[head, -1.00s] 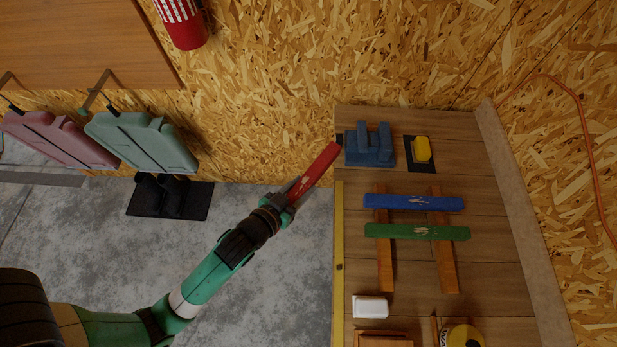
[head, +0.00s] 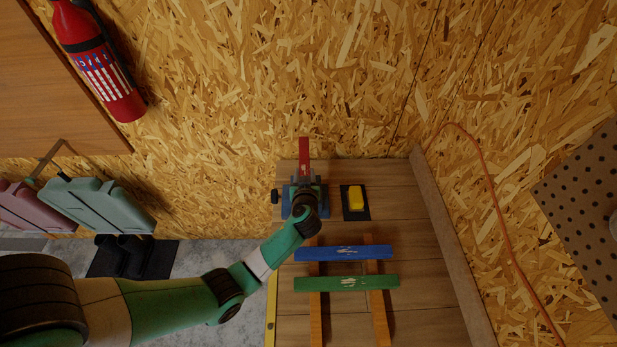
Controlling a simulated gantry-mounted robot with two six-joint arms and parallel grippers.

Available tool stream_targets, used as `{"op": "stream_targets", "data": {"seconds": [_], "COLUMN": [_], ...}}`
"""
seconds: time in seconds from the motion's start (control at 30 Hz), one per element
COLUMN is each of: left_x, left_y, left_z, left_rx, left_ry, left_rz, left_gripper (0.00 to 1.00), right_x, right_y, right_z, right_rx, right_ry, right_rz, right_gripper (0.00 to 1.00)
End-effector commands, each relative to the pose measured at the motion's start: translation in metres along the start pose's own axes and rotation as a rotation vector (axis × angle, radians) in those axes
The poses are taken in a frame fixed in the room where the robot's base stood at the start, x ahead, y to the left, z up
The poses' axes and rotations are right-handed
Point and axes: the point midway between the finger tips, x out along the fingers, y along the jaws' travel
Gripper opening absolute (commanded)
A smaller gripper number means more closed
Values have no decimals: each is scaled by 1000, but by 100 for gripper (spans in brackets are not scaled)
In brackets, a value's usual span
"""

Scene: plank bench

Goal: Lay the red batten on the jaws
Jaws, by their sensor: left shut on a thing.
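The red batten (head: 304,152) is held in my left gripper (head: 305,182), which is shut on it. Its far end sticks out past the back edge of the bench, pointing up in the view. The blue vise with the jaws (head: 287,204) is directly below the gripper in the view and mostly hidden by it. I cannot tell whether the batten touches the jaws. My right gripper is not in view.
A yellow block on a black mat (head: 356,198) lies just right of the vise. A blue batten (head: 345,253) and a green batten (head: 346,283) lie across two wooden strips (head: 315,316). A yellow rule (head: 271,306) runs along the bench's left edge.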

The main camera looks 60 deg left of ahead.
Motion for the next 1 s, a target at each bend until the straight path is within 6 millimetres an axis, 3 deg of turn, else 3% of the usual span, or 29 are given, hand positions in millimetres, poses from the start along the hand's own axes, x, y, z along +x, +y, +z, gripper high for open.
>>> {"op": "stream_targets", "data": {"seconds": [0.53,1.0], "left_x": [26,29], "left_y": [1,1], "left_z": [64,71], "left_rx": [1,1], "left_ry": [1,1], "left_rz": [3,3], "left_gripper": [0,0], "right_x": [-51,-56], "right_y": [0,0], "right_z": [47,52], "right_rx": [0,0], "right_ry": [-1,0], "right_rz": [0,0], "right_gripper": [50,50]}}
